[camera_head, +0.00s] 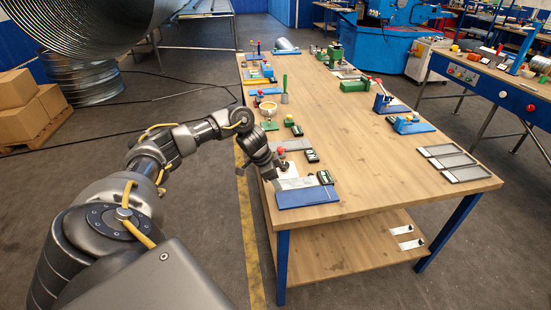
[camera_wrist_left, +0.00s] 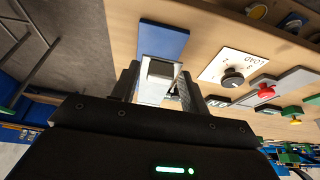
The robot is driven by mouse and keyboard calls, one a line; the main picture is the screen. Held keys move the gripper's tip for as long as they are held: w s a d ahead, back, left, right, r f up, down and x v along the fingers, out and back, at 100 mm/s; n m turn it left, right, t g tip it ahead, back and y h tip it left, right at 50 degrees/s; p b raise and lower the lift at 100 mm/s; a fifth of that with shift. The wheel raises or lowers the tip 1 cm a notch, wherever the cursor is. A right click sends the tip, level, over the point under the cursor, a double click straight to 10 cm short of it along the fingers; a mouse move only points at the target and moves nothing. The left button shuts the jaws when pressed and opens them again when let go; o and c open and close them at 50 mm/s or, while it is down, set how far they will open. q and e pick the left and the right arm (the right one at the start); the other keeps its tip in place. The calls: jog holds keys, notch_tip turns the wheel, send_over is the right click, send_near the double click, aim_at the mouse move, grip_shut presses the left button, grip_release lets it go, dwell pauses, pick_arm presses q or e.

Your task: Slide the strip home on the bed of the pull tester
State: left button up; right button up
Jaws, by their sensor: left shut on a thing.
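My left gripper (camera_head: 279,172) is over the near left part of the workbench, at the pull tester. The tester shows a blue base plate (camera_head: 307,197), also seen in the left wrist view (camera_wrist_left: 164,38). A pale metal bed (camera_head: 296,183) lies beside a small black display box (camera_head: 325,177). In the left wrist view my left gripper (camera_wrist_left: 160,88) is shut on a bright metal piece, apparently the strip (camera_wrist_left: 158,70), with its end towards the blue plate. The fingers hide part of it, and I cannot tell how it sits on the bed. My right gripper is not in view.
A white card with a black LOAD knob (camera_wrist_left: 233,78) lies beside the gripper. A red knob (camera_wrist_left: 266,91) belongs to a neighbouring device. Several grey trays (camera_head: 447,158) lie at the bench's right. The bench middle (camera_head: 365,160) is clear.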

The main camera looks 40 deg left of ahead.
pick_arm(q)
jog(key=shift+d, duration=0.15)
jog(key=d+r+m+b, duration=0.2)
jog(key=d+r+b, duration=0.15)
jog(key=d, duration=1.25)
jog(key=s+d+r+m+g+h+b, duration=0.1)
jog(key=s+d+r, duration=0.2)
jog(key=s+d, duration=0.7)
jog(key=shift+r+m, duration=0.2)
jog(key=shift+m, duration=0.2)
